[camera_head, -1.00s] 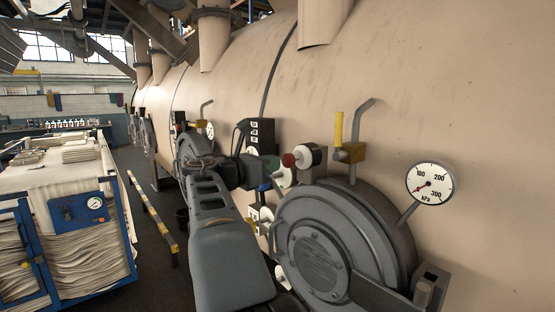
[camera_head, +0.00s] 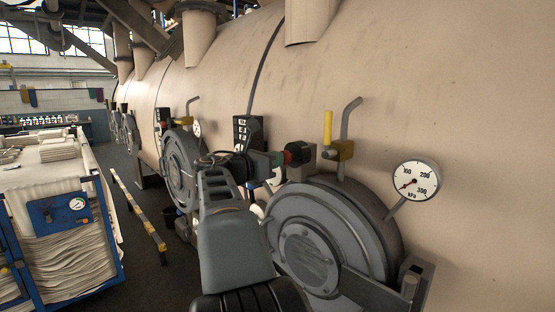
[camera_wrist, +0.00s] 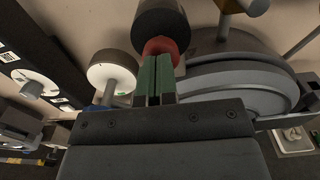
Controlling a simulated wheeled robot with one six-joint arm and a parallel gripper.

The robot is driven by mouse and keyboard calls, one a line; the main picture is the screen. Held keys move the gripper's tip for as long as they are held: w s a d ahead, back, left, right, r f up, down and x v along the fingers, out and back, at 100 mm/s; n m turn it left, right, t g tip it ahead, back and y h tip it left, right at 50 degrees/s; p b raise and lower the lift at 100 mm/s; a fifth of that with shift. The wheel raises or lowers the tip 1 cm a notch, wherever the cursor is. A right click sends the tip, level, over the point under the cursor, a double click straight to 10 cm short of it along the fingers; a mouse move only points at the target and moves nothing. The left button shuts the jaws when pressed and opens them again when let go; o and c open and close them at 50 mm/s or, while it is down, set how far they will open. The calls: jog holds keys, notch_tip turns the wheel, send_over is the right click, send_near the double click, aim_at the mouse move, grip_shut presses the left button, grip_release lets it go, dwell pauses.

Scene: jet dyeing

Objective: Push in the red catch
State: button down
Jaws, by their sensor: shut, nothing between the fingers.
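The red catch (camera_head: 289,153) is a small red knob on a dark round body, beside the large grey round door of the beige vessel. In the wrist view the red catch (camera_wrist: 160,46) is straight ahead of my fingertips, below a dark cylinder (camera_wrist: 160,20). My gripper (camera_head: 277,158) has green fingers, pressed together with nothing between them. In the wrist view my gripper (camera_wrist: 157,62) overlaps the lower edge of the red knob. The tips are at the knob or very close; I cannot tell if they touch.
The grey round door (camera_head: 315,255) is just below and right of the catch. A yellow-handled valve (camera_head: 328,130) and a pressure gauge (camera_head: 415,181) stand to the right. A white round part (camera_wrist: 112,72) is left of my fingers. A blue-framed cloth cart (camera_head: 70,222) is at left.

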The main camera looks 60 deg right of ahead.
jog(key=shift+s+r, duration=0.1)
jog(key=shift+r, duration=0.05)
jog(key=b+v, duration=0.3)
jog(key=v, duration=1.1)
jog(key=w+a+f+m+t+y, duration=0.2)
jog(key=a+f+m+t+y, duration=0.15)
jog(key=f, duration=0.65)
jog(key=w+a+f+m+t+y, duration=0.25)
jog(key=f+m+y, duration=0.25)
jog(key=f, duration=0.5)
jog(key=s+a+f+m+t+y, duration=0.1)
jog(key=s+a+f+m+y, duration=0.2)
jog(key=a+f, duration=0.3)
jog(key=s+a+f+m+t+y, duration=0.1)
jog(key=s+a+f+m+y, duration=0.2)
jog(key=a, duration=1)
notch_tip(320, 180, down, 4)
jog(key=m+y, duration=0.1)
jog(key=y, duration=0.2)
jog(key=shift+s+f+t, duration=0.2)
jog(key=shift+s+t, duration=0.2)
